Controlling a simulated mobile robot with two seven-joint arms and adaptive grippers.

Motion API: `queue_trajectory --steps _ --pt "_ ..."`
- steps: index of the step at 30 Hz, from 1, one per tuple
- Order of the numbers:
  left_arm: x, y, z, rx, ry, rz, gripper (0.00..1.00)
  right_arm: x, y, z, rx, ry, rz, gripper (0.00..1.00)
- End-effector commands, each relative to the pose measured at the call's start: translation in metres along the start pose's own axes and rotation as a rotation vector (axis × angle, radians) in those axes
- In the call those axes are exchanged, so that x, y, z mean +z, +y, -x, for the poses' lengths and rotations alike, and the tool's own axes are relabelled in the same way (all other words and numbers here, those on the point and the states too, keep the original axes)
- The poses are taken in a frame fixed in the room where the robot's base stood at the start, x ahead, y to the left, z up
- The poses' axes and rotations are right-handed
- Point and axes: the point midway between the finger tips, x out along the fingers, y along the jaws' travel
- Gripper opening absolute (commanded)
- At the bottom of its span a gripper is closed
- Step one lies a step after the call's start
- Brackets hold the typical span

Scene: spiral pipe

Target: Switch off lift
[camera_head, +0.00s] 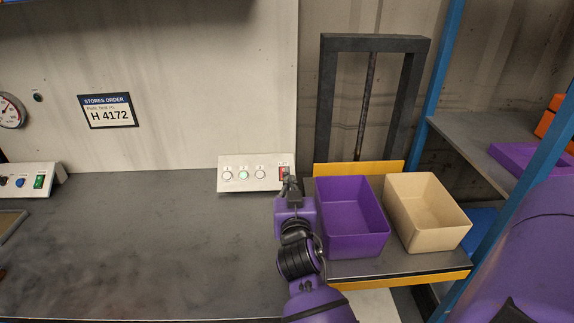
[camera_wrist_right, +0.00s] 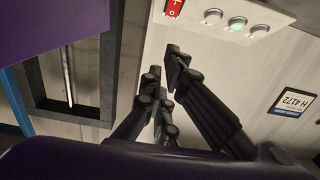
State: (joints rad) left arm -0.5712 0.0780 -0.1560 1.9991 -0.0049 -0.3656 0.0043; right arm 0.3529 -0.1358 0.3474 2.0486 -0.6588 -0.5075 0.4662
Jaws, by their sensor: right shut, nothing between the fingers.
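A white control panel (camera_head: 240,174) stands at the back of the bench with a row of round buttons, one lit green. At its right end is a red lift switch (camera_head: 284,173), partly hidden by my gripper; it also shows at the top of the right wrist view (camera_wrist_right: 174,8), with I and O marks. My right gripper (camera_head: 291,182) is shut and empty, close in front of the switch; I cannot tell if it touches. The right wrist view shows its dark fingers (camera_wrist_right: 165,75) below the switch. The lift (camera_head: 374,43) has a dark frame, a screw and a yellow-edged platform (camera_head: 400,281). My left gripper is out of view.
A purple bin (camera_head: 352,240) and a beige bin (camera_head: 428,228) stand on the lift platform, right of my arm. Another panel (camera_head: 30,180) is at the far left. A blue post (camera_head: 440,70) and a shelf bound the right. The bench's left middle is clear.

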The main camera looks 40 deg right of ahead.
Motion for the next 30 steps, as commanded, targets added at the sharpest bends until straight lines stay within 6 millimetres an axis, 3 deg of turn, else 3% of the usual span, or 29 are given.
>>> queue_trajectory --steps 8,22,24,30 --pt "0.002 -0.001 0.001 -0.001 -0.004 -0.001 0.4 -0.001 0.0 -0.011 -0.001 0.002 0.001 0.0" --pt "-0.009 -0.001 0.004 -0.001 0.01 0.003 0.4 -0.003 0.0 -0.105 0.0 0.003 0.001 0.0" --pt "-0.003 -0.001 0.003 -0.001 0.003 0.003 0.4 0.012 0.0 -0.111 0.001 -0.004 0.001 0.0" --pt "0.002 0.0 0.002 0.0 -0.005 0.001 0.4 0.027 0.0 -0.126 0.0 -0.002 0.002 0.0"
